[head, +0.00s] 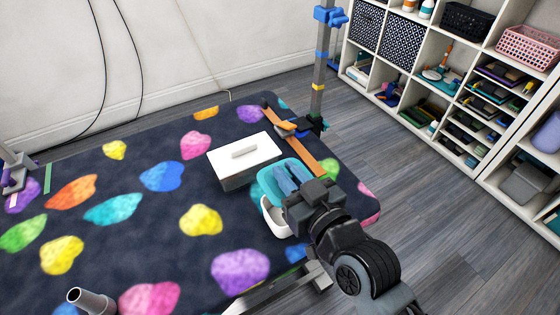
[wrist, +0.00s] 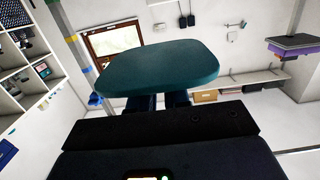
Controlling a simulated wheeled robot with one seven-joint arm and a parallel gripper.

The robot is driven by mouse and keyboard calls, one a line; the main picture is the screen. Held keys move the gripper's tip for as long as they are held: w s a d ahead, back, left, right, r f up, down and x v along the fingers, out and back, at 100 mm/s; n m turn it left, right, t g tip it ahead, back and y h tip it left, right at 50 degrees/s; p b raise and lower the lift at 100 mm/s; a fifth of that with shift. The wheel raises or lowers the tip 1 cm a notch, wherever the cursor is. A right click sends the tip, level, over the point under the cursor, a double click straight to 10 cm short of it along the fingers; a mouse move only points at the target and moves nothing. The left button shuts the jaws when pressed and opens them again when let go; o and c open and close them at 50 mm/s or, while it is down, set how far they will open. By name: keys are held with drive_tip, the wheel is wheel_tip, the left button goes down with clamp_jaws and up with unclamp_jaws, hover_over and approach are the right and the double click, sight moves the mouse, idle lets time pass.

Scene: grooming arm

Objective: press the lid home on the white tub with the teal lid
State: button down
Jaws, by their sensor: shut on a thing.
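The teal lid (head: 267,182) is in my gripper (head: 287,178), whose blue fingers are shut on it. In the wrist view the lid (wrist: 158,70) spans the middle, with the dark blue fingers (wrist: 165,101) meeting its near side. The white tub (head: 274,222) stands on the dark patterned table, partly hidden by the lid and my gripper. In the head view the lid overlaps the tub's far side and looks tilted. I cannot tell whether they touch. The tub does not show in the wrist view.
A grey box with a white top (head: 244,158) stands just left of the lid. An orange strap (head: 305,155) and a grey post (head: 318,85) are behind it at the table's edge. The table (head: 135,235) is mostly clear to the left. Shelves (head: 425,75) stand at the right.

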idle(0.4)
wheel_tip(320, 180, down, 6)
drive_tip(key=b, duration=0.6)
drive_tip(key=shift+r, duration=0.1)
drive_tip(key=shift+s+f+b, duration=0.1)
drive_tip(key=shift+f+b, duration=0.9)
drive_tip(key=shift+b, duration=0.35)
idle(1.8)
drive_tip(key=c, duration=1)
unclamp_jaws()
drive_tip(key=shift+r, duration=0.1)
drive_tip(key=shift+v, duration=3.9)
